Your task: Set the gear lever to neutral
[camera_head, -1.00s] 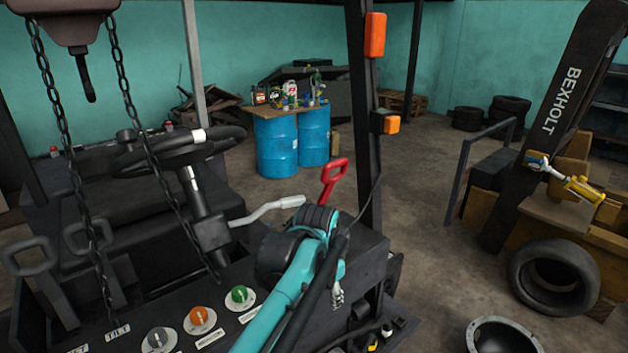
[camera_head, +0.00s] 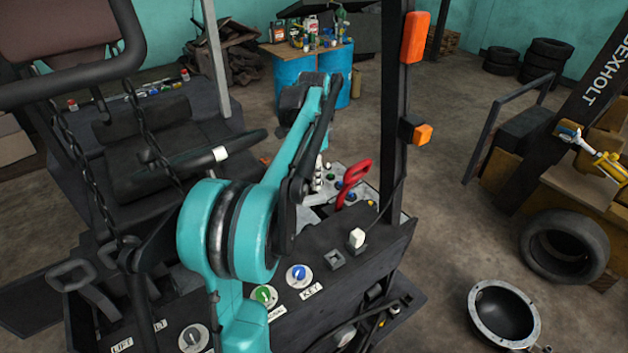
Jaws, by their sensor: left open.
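My left arm comes up across the middle of the view, and its thick teal joint covers much of the forklift's console. My left gripper (camera_head: 318,177) shows only in part, as small silvery fingers behind the forearm and left of the red-handled lever (camera_head: 350,183). Nothing is seen held in it. The steering wheel (camera_head: 205,160), with a white mark on its rim, is left of the arm. The pale lever on the steering column cannot be made out, and the arm covers that area. My right gripper is not in view.
The console carries a green knob (camera_head: 264,296), a blue knob (camera_head: 299,275) and a white-topped switch (camera_head: 357,238). A dark post (camera_head: 397,120) stands right of the arm. Chains hang at the left. A tyre (camera_head: 565,260) and a metal bowl (camera_head: 504,313) lie on the floor at right.

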